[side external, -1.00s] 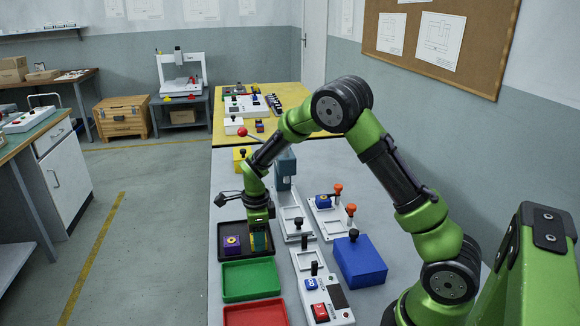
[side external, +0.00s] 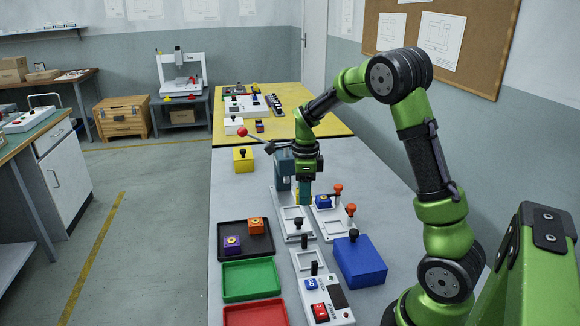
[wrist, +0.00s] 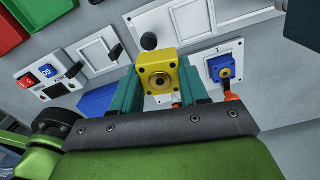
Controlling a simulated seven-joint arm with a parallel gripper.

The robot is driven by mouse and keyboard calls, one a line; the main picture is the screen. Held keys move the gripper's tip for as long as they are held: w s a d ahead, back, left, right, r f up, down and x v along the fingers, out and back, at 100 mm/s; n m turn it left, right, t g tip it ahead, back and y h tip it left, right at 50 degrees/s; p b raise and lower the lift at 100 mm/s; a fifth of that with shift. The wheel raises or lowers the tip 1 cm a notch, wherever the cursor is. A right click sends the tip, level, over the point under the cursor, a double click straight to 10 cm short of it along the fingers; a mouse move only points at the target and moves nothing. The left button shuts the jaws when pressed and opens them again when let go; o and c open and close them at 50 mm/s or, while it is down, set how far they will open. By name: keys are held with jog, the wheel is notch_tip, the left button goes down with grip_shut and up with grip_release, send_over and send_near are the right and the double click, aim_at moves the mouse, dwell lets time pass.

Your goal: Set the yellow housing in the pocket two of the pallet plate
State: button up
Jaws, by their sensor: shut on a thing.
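The yellow housing (wrist: 158,75) is held between the teal fingers of my gripper (wrist: 160,86); its top with a dark round hole faces the wrist camera. In the side view my gripper (side external: 304,196) hangs above the work, over or near the left edge of the pallet plate. The pallet plate (side external: 334,222) is light grey with orange-knobbed clamps. A blue housing (side external: 323,202) sits in its far pocket, marked 1 in the wrist view (wrist: 222,68). The nearer pocket looks empty in the side view; my gripper mostly hides it in the wrist view.
A blue box (side external: 361,262) stands in front. A green tray (side external: 252,280) lies nearer.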

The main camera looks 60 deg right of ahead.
jog(key=s+d+f, duration=0.1)
jog(key=s+d, duration=0.4)
jog(key=s, duration=0.2)
jog(key=n, duration=0.2)
send_over(335, 227)
jog(key=shift+a+f, duration=0.15)
jog(key=shift+f, duration=3.25)
jog(key=shift+f, duration=0.7)
jog(key=o, duration=1.4)
jog(key=shift+r, duration=0.1)
notch_tip(335, 227, up, 8)
